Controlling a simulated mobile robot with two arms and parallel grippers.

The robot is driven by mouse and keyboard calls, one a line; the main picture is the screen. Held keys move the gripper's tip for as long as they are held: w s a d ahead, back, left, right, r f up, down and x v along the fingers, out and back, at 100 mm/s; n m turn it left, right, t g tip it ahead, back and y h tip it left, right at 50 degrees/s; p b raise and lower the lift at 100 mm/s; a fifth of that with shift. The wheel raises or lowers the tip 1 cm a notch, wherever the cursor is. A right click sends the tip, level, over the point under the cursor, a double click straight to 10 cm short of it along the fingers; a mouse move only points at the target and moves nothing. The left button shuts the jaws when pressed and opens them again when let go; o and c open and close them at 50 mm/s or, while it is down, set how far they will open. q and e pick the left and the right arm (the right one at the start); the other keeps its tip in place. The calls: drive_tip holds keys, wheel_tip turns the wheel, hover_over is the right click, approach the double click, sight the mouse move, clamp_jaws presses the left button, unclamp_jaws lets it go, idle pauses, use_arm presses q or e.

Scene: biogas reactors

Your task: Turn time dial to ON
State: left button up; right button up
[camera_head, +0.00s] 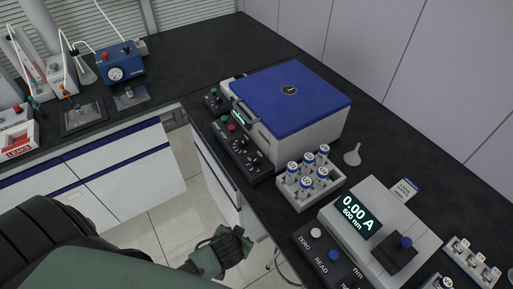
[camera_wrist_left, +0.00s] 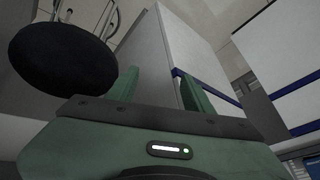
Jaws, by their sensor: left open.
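A black control panel (camera_head: 241,147) with a green button, a red button and several black knobs stands along the front of the white box with a blue lid (camera_head: 290,97). The labels are too small to read, so I cannot tell which knob is the time dial. My left gripper (camera_head: 238,243) is below the bench edge, over the floor, apart from the panel. In the left wrist view, its two green fingers (camera_wrist_left: 158,82) stand apart with nothing between them. My right gripper is not in view.
A rack of blue-capped vials (camera_head: 311,181) stands right of the panel, near a spectrophotometer (camera_head: 383,232) reading 0.00 A. A small funnel (camera_head: 353,155) lies behind. A blue gauge unit (camera_head: 121,64) stands on the left bench. A dark round seat (camera_wrist_left: 63,58) shows in the left wrist view.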

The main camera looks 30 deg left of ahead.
use_arm(q)
wheel_tip(320, 180, up, 13)
drive_tip(key=w+n+t+p, duration=0.1)
drive_tip(key=w+p, duration=0.1)
drive_tip(key=p, duration=0.1)
drive_tip(key=n+t+y+p, duration=0.1)
drive_tip(key=n+t, duration=0.1)
drive_tip(key=t, duration=0.4)
approach(255, 162)
drive_tip(key=shift+w+a+f, duration=0.15)
drive_tip(key=shift+w+f, duration=0.5)
drive_tip(key=shift+f, duration=0.2)
drive_tip(key=shift+t, duration=0.3)
drive_tip(key=p+x, duration=0.1)
drive_tip(key=x, duration=0.4)
drive_tip(key=p+x, duration=0.1)
drive_tip(key=x, duration=0.2)
drive_tip(key=shift+w+r+p, duration=0.25)
drive_tip(key=shift+r+p, duration=0.05)
clamp_jaws()
